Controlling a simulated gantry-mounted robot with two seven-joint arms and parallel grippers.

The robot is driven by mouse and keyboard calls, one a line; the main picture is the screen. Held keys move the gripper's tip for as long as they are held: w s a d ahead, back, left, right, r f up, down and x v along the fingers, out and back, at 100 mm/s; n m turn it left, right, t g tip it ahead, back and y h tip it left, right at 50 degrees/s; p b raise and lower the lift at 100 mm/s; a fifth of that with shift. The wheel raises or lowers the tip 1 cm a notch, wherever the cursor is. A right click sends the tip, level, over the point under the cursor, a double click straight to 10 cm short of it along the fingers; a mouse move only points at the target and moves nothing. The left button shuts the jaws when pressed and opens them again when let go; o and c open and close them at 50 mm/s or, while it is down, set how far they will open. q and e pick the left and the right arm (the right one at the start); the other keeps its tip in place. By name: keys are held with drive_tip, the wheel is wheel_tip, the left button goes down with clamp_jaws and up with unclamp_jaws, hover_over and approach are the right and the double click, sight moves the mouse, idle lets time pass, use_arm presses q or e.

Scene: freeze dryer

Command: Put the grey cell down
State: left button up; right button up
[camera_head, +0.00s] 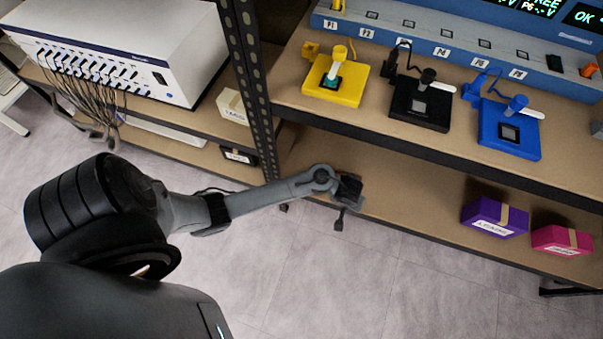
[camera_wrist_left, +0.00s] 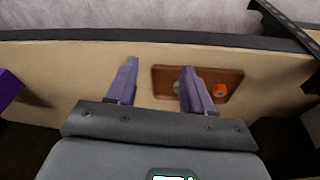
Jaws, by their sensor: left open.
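My left gripper (camera_head: 344,208) hangs over the front edge of the lower shelf in the head view. In the left wrist view its two fingers (camera_wrist_left: 158,82) stand apart, with nothing held between them. A brown tray (camera_wrist_left: 162,76) lies on the shelf beyond and partly behind the fingers. A small grey round piece (camera_wrist_left: 177,87) shows on the tray beside the right finger, which partly covers it; I cannot tell for certain that it is the grey cell. An orange piece (camera_wrist_left: 219,90) sits at the tray's right end. My right gripper is not in view.
On the upper shelf stand a yellow fixture (camera_head: 347,91), a black one (camera_head: 411,119) and a blue one (camera_head: 497,140). A purple box (camera_head: 482,224) and a pink box (camera_head: 549,243) stand at right on the lower shelf (camera_head: 400,204). A perforated post (camera_head: 250,82) rises at left.

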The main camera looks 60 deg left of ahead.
use_arm(q)
drive_tip(key=s+r+m, duration=0.7)
drive_tip(key=s+r, duration=0.8)
drive_tip(key=s, duration=0.3)
drive_tip(key=shift+s+d+r+m+t+h, duration=0.15)
drive_tip(key=shift+s+d+m+t+h, duration=0.1)
drive_tip(key=shift+d+m+t+h, duration=0.2)
drive_tip(key=shift+r, duration=0.1)
wheel_tip(320, 180, up, 64)
drive_tip(key=p, duration=6.4)
drive_tip(key=shift+r, duration=0.15)
